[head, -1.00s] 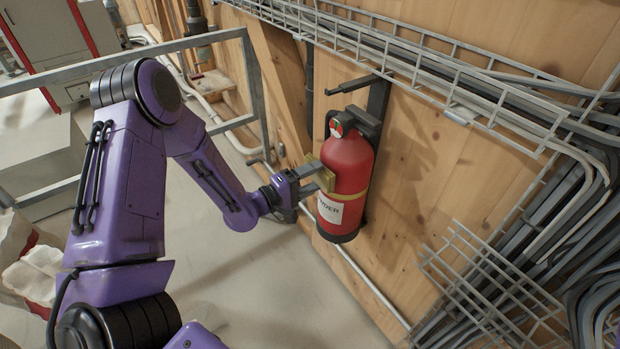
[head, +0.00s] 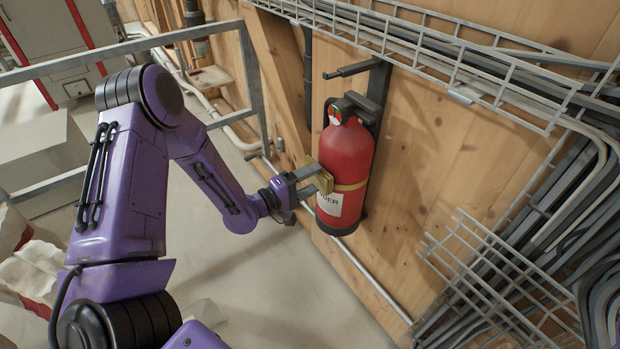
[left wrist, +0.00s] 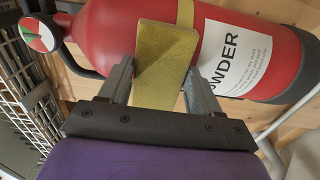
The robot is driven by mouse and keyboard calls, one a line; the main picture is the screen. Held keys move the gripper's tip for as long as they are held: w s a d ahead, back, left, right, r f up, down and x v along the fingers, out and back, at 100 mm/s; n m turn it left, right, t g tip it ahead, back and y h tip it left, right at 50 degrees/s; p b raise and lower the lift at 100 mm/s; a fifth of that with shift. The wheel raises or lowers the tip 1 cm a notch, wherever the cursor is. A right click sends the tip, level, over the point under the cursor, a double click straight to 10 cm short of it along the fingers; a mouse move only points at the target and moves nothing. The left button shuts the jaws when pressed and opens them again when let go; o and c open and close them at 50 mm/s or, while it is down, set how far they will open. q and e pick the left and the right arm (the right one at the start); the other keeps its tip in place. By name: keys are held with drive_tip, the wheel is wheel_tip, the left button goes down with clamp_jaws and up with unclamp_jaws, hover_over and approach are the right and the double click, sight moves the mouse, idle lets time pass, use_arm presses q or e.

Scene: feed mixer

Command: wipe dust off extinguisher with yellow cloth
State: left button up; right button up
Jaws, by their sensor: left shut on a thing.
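The red fire extinguisher (head: 344,158) hangs upright on a dark bracket on the wooden wall, with a yellow band round its middle and a white label. It fills the top of the left wrist view (left wrist: 130,28), where its label (left wrist: 235,58) reads "WDER". My left gripper (head: 314,180) is shut on the yellow cloth (left wrist: 163,58), a flat folded pad. The cloth (head: 322,180) is at the extinguisher's left side near the band and appears to touch it. No dust can be made out. My right gripper is not in view.
A wire cable tray (head: 440,60) runs along the wall above the extinguisher. A second mesh tray with grey pipes (head: 490,270) stands at the right. A grey metal frame (head: 180,42) is behind my left arm. The floor (head: 270,290) below is clear.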

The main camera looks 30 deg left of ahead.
use_arm(q)
drive_tip(key=shift+f, duration=0.6)
drive_tip(key=shift+r, duration=0.1)
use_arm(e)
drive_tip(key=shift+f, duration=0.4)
use_arm(q)
drive_tip(key=shift+s+a, duration=0.1)
drive_tip(key=shift+s, duration=0.05)
drive_tip(key=p+v, duration=0.1)
drive_tip(key=v, duration=0.4)
drive_tip(key=shift+s+a+p, duration=0.15)
drive_tip(key=shift+s+p, duration=0.15)
drive_tip(key=shift+s, duration=0.05)
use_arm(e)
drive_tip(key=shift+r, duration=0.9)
